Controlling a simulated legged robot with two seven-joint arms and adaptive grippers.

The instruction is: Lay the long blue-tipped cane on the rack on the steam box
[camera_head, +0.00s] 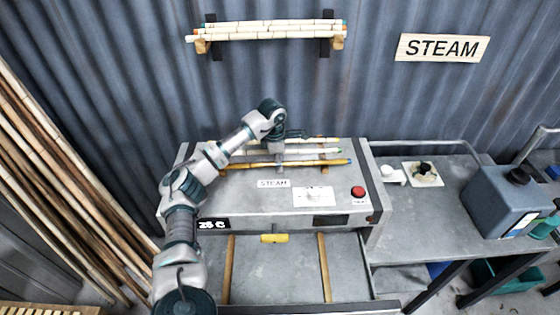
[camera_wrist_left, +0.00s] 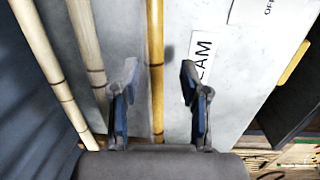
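The long blue-tipped cane (camera_head: 312,162) is golden yellow and lies across the top of the grey steam box (camera_head: 235,185), its blue tip at the right. It is nearest the front of several canes there. Behind it lies a paler, green-tipped cane (camera_head: 325,151). Small wooden pieces of the rack (camera_head: 324,156) show between the canes. My left gripper (camera_head: 279,162) is over the blue-tipped cane, pointing down. In the left wrist view its fingers are open, with the yellow cane (camera_wrist_left: 156,45) running between them, apart from both fingers. My right gripper is out of view.
A wall rack (camera_head: 202,45) holds more canes above. Tall canes (camera_head: 60,165) lean at the left. A red button (camera_head: 358,192) and white control panel (camera_head: 313,197) sit on the box front. A blue-grey container (camera_head: 508,202) stands on the right bench. An open tray (camera_head: 275,275) lies below.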

